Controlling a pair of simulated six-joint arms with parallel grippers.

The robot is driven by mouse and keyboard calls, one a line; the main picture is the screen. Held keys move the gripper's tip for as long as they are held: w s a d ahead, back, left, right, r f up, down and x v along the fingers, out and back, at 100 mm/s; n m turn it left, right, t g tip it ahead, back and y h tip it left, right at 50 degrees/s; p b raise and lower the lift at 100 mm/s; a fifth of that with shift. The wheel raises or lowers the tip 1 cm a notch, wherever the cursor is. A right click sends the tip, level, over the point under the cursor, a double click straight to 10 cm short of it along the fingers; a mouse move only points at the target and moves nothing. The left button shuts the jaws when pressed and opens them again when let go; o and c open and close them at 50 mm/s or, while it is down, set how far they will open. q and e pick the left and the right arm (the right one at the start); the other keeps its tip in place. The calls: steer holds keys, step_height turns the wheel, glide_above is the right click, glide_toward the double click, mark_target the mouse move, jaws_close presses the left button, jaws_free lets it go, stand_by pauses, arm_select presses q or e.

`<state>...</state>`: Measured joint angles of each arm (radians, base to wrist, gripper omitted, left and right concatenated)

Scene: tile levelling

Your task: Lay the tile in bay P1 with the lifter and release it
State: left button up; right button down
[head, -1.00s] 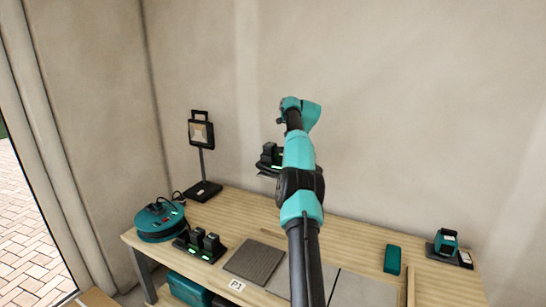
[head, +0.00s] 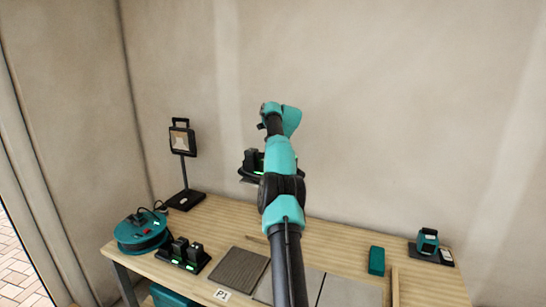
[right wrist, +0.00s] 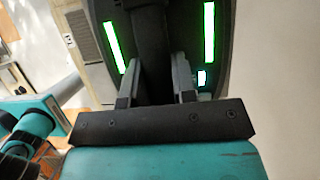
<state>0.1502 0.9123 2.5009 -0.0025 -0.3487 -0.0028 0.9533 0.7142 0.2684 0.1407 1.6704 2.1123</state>
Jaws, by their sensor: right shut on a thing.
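My right gripper (right wrist: 157,88) is shut on the dark lifter (right wrist: 150,50), whose two green light bars face the right wrist camera. In the head view the lifter (head: 252,162) hangs in the air above the back of the table, partly behind my right arm. A thin edge shows under it, but I cannot tell whether a tile is attached. A dark grey ribbed square (head: 237,269) lies on the table beside the P1 label (head: 222,294), which marks bay P1. My arm hides the right gripper's fingers in the head view. My left gripper is out of view.
Paler squares (head: 345,291) lie right of the dark one, partly behind my arm. A teal box (head: 376,260) and a teal device (head: 428,241) stand at right. A lamp (head: 183,150), a cable reel (head: 142,234) and a black unit with green lights (head: 184,254) stand at left.

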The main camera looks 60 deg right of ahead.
mark_target(251, 184)
steer(key=w+a+f+n+y, duration=0.1)
steer(key=a+f+n, duration=0.1)
steer(key=w+a+f+n, duration=0.2)
steer(key=shift+w+a+f+n+y, duration=0.2)
steer(key=shift+f+n+y, duration=0.1)
steer(key=shift+f+y, duration=0.1)
steer(key=a+f+n, duration=0.1)
steer(key=a, duration=0.1)
steer(key=a+f+n+g+y, duration=0.1)
steer(key=a+f+n, duration=0.1)
steer(key=w+a+f+n, duration=0.1)
steer(key=a+f, duration=0.1)
steer(key=shift+w+n+g, duration=0.1)
steer(key=shift+n+g, duration=0.2)
steer(key=s+a+f+n+g, duration=0.1)
steer(key=a+f+n, duration=0.3)
steer(key=a, duration=0.3)
steer(key=s+a+f+n+g+y, duration=0.1)
steer(key=s+a+f+n+g, duration=0.1)
steer(key=a+f+n, duration=0.2)
steer(key=a, duration=0.3)
steer(key=shift+a+f+n, duration=0.15)
steer(key=shift+a+n, duration=0.15)
steer(key=shift+a, duration=0.1)
steer(key=shift+f, duration=0.15)
step_height(251, 184, down, 7)
steer(key=shift+f, duration=0.9)
stand_by(2.5)
